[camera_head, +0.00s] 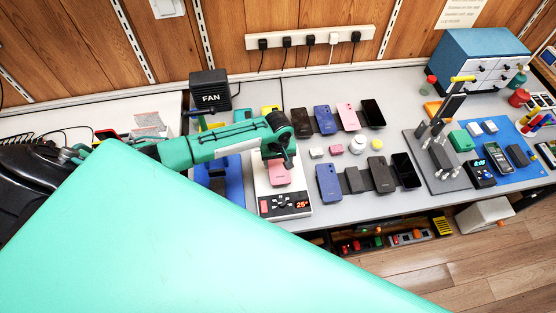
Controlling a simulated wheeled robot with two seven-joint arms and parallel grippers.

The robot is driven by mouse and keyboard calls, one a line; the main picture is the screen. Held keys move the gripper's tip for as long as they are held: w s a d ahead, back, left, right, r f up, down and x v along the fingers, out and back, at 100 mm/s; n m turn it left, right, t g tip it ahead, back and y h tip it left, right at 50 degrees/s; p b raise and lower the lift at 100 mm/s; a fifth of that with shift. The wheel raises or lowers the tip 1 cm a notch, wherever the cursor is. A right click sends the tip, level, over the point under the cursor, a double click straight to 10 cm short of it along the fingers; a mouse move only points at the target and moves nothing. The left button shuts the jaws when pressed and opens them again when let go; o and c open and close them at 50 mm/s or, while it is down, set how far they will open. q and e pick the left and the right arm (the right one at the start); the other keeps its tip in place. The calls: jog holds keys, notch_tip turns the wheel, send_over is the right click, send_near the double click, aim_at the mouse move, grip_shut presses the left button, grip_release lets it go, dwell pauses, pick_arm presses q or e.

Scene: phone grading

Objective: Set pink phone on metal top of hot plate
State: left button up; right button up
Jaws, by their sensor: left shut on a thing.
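The hot plate (264,187) is a white unit with a control panel and a red 25° display at its front, standing near the table's front edge. A pink phone (280,174) is over its top, just below my left gripper (286,160). The gripper is shut on this phone. My green arm and gripper hide the phone's far part and much of the metal top. I cannot tell whether the phone touches the metal. Another pink phone (348,116) lies in the back row to the right. My right gripper is out of view.
Several phones lie in two rows right of the hot plate, with a white jar (357,145) and small blocks between. A black FAN box (209,91) stands behind left. A microscope-like stand (438,150) and a blue drawer cabinet (476,48) are at right.

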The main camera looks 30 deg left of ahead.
pick_arm(q)
jog(key=o, duration=1.4)
jog(key=shift+r, duration=0.15)
jog(key=shift+r+p, duration=0.2)
jog(key=shift+p, duration=0.25)
jog(key=shift+r+p, duration=0.3)
jog(key=shift+p, duration=0.2)
